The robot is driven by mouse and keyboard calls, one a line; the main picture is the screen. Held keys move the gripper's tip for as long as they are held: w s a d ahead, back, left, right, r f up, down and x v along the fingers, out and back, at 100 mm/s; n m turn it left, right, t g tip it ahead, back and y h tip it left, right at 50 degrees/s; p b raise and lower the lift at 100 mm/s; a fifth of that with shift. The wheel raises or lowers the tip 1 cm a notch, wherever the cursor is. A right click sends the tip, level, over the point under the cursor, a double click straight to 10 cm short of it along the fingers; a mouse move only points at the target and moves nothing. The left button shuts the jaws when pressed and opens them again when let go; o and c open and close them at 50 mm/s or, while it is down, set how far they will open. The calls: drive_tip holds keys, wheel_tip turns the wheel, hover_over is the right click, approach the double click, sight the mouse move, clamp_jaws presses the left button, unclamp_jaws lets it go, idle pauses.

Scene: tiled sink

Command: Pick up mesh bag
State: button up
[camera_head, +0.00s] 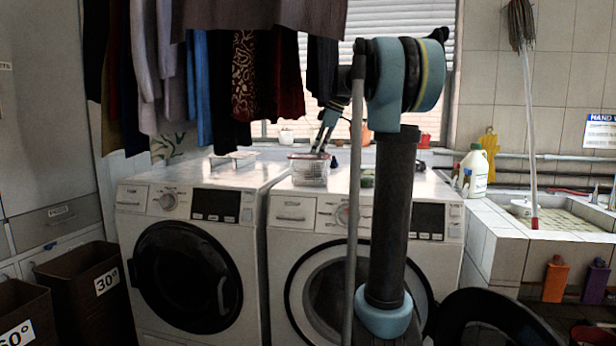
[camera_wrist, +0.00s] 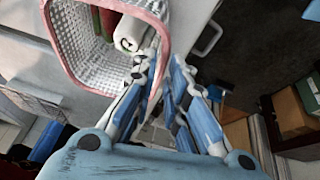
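The mesh bag (camera_wrist: 85,65) is a white mesh container with a pink rim, holding rolled items, one white, one red and one green. In the head view the mesh bag (camera_head: 310,173) stands on top of the right washing machine. My gripper (camera_wrist: 165,62) has its two blue fingers on either side of the rim in the wrist view. One finger overlaps the bag's inside and the other is outside it. A gap shows between the fingers. In the head view my gripper (camera_head: 320,152) reaches down to the bag's rim; contact is hard to tell.
Two washing machines (camera_head: 205,205) stand side by side. Clothes (camera_head: 215,85) hang above the left one. A small tray (camera_head: 232,158) sits behind on the left machine. A white bottle (camera_head: 473,172) and a tiled sink (camera_head: 530,235) are at the right.

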sight(310, 170)
drive_tip(key=shift+x, duration=1.9)
drive_tip(key=shift+d, duration=0.1)
drive_tip(key=shift+c, duration=0.3)
clamp_jaws()
